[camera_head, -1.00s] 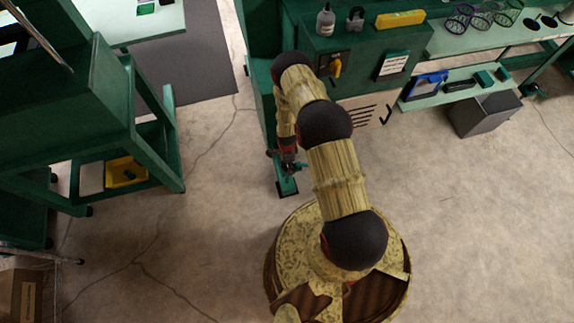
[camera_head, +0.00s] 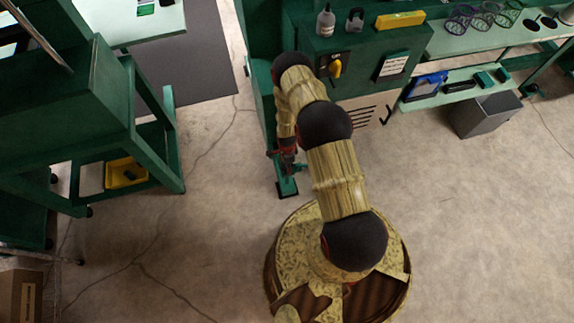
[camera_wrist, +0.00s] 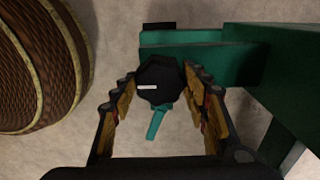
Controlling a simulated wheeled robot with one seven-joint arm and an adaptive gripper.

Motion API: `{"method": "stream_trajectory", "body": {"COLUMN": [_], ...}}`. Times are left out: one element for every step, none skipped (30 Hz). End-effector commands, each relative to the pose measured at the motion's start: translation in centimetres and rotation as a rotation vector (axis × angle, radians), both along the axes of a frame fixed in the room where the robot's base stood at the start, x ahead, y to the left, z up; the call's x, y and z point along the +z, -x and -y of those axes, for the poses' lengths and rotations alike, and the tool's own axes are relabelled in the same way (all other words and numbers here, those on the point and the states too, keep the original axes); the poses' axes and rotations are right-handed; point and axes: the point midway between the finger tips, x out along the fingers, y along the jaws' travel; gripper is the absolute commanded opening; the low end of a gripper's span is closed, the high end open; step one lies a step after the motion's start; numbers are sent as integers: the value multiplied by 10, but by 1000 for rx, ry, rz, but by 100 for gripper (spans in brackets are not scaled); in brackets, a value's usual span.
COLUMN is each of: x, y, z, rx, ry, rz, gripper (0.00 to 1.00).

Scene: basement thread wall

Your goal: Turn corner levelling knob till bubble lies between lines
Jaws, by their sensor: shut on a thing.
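The black knob (camera_wrist: 160,72) has a flat, many-sided head with a short white mark, and a teal tab (camera_wrist: 157,121) sticks out from it in the wrist view. My gripper (camera_wrist: 158,84) has its two fingers around the knob, one on each side, shut on it. In the head view my gripper (camera_head: 287,160) is low by the green foot (camera_head: 287,187) at the machine's near corner; my arm partly covers this corner. A yellow bar, which looks like a level (camera_head: 400,19), lies on top of the green cabinet; its bubble is too small to make out.
The green cabinet (camera_head: 370,45) with a yellow switch stands behind my arm. A green bench (camera_head: 460,40) and a grey bin (camera_head: 485,115) are at right. A green cart (camera_head: 165,140) with a yellow bin stands at left. The concrete floor between is clear.

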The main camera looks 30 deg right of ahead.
Motion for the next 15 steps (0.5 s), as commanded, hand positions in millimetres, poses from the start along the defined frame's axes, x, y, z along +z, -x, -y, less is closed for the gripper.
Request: {"method": "stream_trajectory", "body": {"x": [0,0,0,0,0,0,0,0,0,0,0,0,0,-1,-1], "y": [0,0,0,0,0,0,0,0,0,-1,-1,-1,-1,0,0], "z": [0,0,0,0,0,0,0,0,0,0,0,0,0,0,0], "rx": [0,1,3,5,8,15,22,30,42,54,68,88,107,125,154], "ry": [0,0,0,0,0,0,0,0,0,0,0,0,0,0,0], "rz": [-1,-1,-1,-1,-1,-1,0,0,0,1,1,1,1,0,0], "gripper": [20,20,20,20,20,20,20,20,20,20,20,20,20,20,20]}}
